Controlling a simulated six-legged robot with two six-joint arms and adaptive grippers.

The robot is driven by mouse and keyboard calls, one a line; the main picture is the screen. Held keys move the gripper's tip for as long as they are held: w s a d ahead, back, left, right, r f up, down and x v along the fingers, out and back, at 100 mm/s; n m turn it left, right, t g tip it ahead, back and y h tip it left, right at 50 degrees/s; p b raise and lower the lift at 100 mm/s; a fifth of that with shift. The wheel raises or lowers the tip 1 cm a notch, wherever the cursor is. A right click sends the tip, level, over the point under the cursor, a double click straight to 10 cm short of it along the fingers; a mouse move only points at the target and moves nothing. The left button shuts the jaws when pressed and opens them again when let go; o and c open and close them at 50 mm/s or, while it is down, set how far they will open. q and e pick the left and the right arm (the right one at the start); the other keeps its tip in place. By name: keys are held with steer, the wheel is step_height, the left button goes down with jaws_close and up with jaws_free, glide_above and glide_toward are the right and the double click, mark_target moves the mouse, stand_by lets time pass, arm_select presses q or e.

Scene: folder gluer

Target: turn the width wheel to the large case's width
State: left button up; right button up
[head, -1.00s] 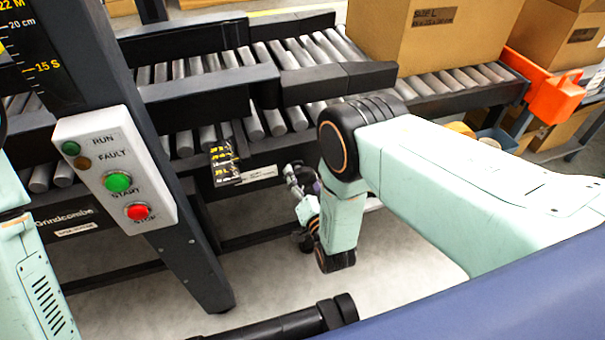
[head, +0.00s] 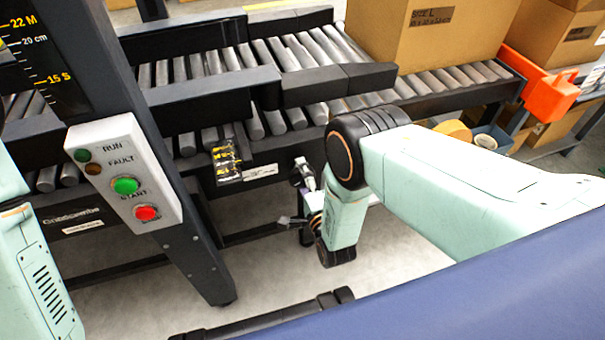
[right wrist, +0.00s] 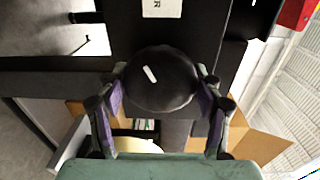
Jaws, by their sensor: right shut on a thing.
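The width wheel (right wrist: 160,80) is a dark round knob with a white mark, in the middle of the right wrist view. My right gripper (right wrist: 163,95) has its purple-padded fingers on both sides of it and is shut on it. In the head view my right gripper (head: 304,190) is below the conveyor's near rail, mostly hidden behind my own wrist, and the wheel cannot be made out. A black scale with yellow marks (head: 226,160) hangs left of it; its reading is too small to tell. The large case (head: 430,45), labelled SIZE L, sits on the rollers. My left gripper is out of view.
A control box (head: 125,172) with green START and red stop buttons is on the dark post at left. An orange part (head: 540,85) sits at the conveyor's right end. A blue bin (head: 490,138) with tape rolls stands behind my right arm.

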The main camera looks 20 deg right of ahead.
steer(key=m, duration=0.5)
steer(key=shift+p, duration=0.4)
steer(key=m, duration=0.5)
steer(key=shift+w+a+m+y, duration=0.1)
steer(key=shift+m+y, duration=0.2)
steer(key=o, duration=1.2)
steer(key=s, duration=1.2)
steer(key=shift+d, duration=0.4)
